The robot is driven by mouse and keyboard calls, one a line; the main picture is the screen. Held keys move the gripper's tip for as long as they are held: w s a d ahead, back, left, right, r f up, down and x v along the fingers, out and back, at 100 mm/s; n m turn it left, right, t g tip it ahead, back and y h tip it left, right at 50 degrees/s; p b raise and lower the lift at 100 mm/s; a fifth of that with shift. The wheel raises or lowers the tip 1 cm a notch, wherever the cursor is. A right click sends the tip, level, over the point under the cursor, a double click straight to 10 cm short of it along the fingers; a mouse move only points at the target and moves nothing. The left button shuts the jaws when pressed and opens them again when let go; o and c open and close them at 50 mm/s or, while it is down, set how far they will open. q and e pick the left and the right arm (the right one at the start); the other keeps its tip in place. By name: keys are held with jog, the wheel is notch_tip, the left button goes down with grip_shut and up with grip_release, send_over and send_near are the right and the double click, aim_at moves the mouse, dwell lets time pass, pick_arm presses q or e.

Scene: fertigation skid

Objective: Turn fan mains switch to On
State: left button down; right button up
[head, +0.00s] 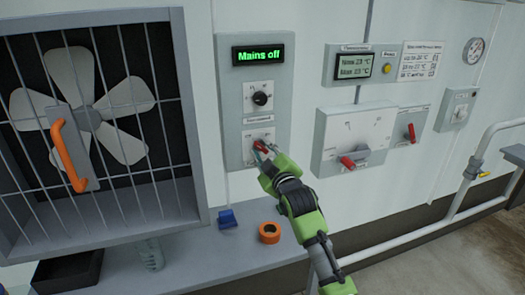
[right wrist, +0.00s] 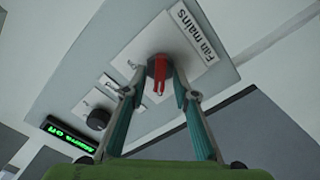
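The fan mains switch is a red handle (head: 260,146) low on the grey control panel (head: 231,110) on the wall. In the right wrist view its red handle (right wrist: 160,78) sits beside the "Fan mains" label (right wrist: 193,33). My right gripper (head: 264,151) is at the switch in the head view. In the right wrist view its two fingers (right wrist: 161,88) stand apart on either side of the handle, with some gap visible; I cannot tell if either touches it. The panel's display (head: 263,54) reads "Mains off" in green. My left gripper is not in view.
A black knob (head: 261,98) sits above the switch. A caged fan (head: 95,110) with an orange handle (head: 68,155) is at the left. A box with a red lever (head: 347,162) is to the right. A blue item (head: 227,218) and an orange ring (head: 269,232) lie on the ledge below.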

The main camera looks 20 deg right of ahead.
grip_shut()
jog(key=m+p, duration=0.2)
jog(key=shift+r+m, duration=0.15)
jog(key=shift+m, duration=0.25)
jog(key=m+p, duration=0.2)
jog(key=m, duration=0.2)
jog(key=shift+d+m, duration=0.1)
jog(key=shift+m, duration=0.2)
jog(key=m+p, duration=0.2)
jog(key=m, duration=0.3)
jog(key=shift+d, duration=0.15)
jog(key=m+p, duration=0.1)
jog(key=m, duration=0.4)
jog(key=shift+d+p, duration=0.1)
jog(key=shift+p, duration=0.2)
jog(key=shift+m, duration=0.4)
grip_release()
